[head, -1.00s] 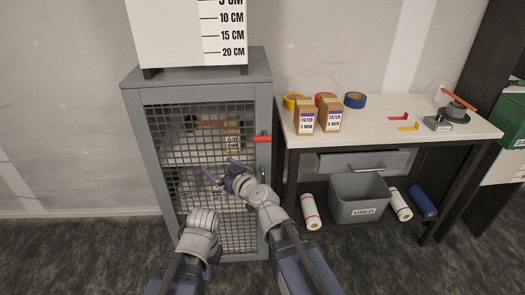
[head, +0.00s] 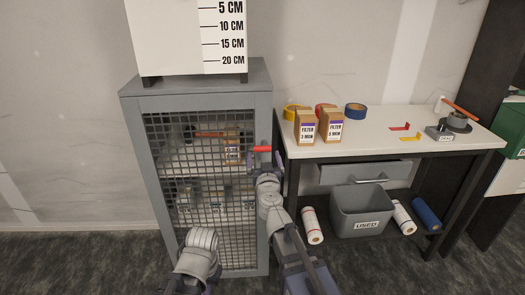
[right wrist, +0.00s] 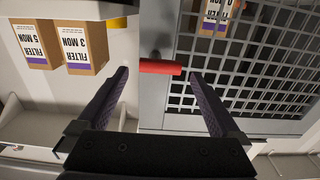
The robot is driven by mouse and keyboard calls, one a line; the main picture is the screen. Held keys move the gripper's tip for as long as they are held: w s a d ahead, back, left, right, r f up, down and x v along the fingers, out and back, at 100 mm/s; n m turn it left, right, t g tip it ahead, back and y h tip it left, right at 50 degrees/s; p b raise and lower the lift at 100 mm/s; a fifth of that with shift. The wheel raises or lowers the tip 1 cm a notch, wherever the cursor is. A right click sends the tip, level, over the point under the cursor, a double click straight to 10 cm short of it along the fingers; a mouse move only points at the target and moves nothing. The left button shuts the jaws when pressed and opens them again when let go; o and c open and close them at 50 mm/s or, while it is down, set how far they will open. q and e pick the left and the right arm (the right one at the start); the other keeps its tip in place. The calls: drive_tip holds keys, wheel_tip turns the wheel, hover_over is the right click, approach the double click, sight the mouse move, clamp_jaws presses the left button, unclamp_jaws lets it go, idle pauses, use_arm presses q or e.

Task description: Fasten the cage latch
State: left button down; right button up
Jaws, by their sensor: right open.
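The grey cage (head: 265,215) has a mesh door (head: 190,205) that looks shut against its frame. A red latch handle (head: 262,149) lies horizontal at the right edge of the cage front. It also shows in the right wrist view (right wrist: 160,67), on a grey post beside the mesh. My right gripper (head: 264,160) is open and empty, right at the handle. In the right wrist view, its two fingers (right wrist: 158,78) stand either side of the handle, with gaps. I cannot tell whether the fingertips reach its depth. My left arm shows low in the head view, but its gripper does not.
A white-topped bench (head: 375,146) stands right of the cage with filter boxes (head: 306,127), tape rolls (head: 355,113) and coloured brackets. A grey bin (head: 362,205) and paper rolls are below. A white scale board (head: 170,40) stands on the cage.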

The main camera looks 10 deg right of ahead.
sight(262, 151)
drive_tip(key=w, duration=0.5)
drive_tip(key=shift+d, duration=0.3)
drive_tip(key=shift+s, duration=0.1)
drive_tip(key=c, duration=1.3)
